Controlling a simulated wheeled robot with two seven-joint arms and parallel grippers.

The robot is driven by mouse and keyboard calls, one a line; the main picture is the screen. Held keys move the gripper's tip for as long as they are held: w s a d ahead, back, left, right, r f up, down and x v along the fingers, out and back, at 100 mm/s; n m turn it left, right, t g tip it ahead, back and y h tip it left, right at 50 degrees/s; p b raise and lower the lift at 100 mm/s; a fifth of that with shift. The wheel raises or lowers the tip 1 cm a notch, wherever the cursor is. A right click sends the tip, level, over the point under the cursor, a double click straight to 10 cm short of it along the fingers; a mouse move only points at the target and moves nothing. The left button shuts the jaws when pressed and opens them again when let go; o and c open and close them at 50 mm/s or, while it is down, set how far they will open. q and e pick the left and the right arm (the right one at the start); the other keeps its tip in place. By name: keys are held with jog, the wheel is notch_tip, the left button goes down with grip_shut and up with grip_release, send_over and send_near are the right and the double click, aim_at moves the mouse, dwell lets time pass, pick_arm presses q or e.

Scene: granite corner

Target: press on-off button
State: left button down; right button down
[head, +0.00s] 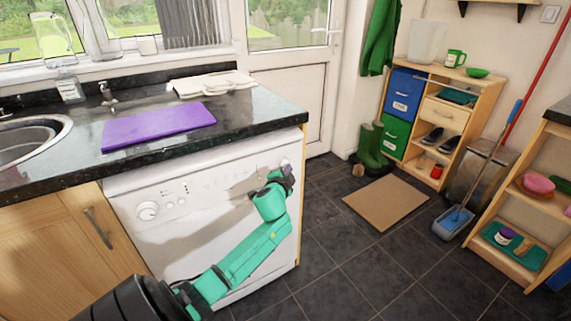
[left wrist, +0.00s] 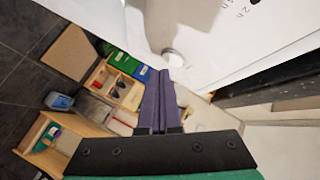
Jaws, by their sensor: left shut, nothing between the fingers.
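The white dishwasher (head: 150,240) stands under the black worktop, with a dial (head: 148,211) and small buttons at the left of its front panel. A round, pale on-off button (head: 285,163) sits at the panel's upper right and shows just above my gripper. The button also shows in the left wrist view (left wrist: 173,58), just beyond the fingertips. My left gripper (head: 286,173) is shut and empty, close in front of the panel. In the left wrist view its purple fingers (left wrist: 157,72) point towards the button. I cannot tell whether they touch it. My right gripper is not in view.
A purple board (head: 158,126) and pale cloths (head: 213,83) lie on the worktop, with a sink (head: 30,140) at left. A brown mat (head: 386,202) and green boots (head: 373,150) are on the floor at right. A blue dustpan (head: 453,223) stands near wooden shelves. The tiled floor between is clear.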

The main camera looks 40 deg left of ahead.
pick_arm(q)
jog(key=d, duration=0.2)
jog(key=s+d, duration=0.1)
jog(key=d, duration=0.2)
jog(key=shift+s+d+p, duration=0.35)
jog(key=shift+s+p, duration=0.05)
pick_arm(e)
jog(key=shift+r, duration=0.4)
